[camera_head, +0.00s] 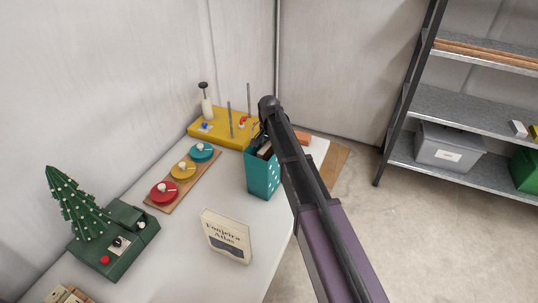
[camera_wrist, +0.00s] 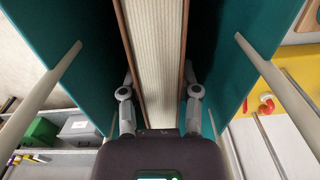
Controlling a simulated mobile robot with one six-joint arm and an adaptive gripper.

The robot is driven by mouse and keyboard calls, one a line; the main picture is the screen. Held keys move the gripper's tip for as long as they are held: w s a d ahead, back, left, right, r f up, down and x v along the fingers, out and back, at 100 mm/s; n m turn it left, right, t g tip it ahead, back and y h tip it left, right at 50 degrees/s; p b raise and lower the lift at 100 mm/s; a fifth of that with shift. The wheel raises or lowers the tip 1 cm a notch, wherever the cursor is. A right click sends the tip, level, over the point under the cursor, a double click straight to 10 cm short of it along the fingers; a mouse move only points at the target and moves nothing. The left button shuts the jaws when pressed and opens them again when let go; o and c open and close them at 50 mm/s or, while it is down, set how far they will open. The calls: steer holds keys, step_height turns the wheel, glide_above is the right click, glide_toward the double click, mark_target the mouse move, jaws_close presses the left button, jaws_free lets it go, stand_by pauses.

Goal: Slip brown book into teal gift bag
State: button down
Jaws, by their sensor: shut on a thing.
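The teal gift bag (camera_head: 262,176) with pale dots stands upright on the white table, right of its middle. In the wrist view, its teal walls (camera_wrist: 235,45) rise on both sides, with pale handles. The brown book (camera_wrist: 157,60) shows its cream page edges between two brown covers, between those walls. In the head view, only a bit of the book (camera_head: 265,151) shows at the bag's mouth. My gripper (camera_wrist: 160,90) is shut on the book, one finger against each cover. In the head view, my gripper (camera_head: 262,140) is at the bag's opening, partly hidden by my arm. The book's lower end is hidden.
A cream book (camera_head: 226,237) stands in front of the bag. A board with coloured discs (camera_head: 183,179) and a yellow board with rods (camera_head: 222,130) lie left and behind. A green tree device (camera_head: 114,239) stands at left. Metal shelving (camera_head: 460,105) is at right.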

steer(key=shift+f+b, duration=0.6)
steer(key=shift+f, duration=0.35)
steer(key=shift+f, duration=0.15)
steer(key=shift+c, duration=1.6)
jaws_free()
step_height(320, 180, up, 12)
steer(key=p, duration=1.2)
steer(key=shift+r, duration=0.25)
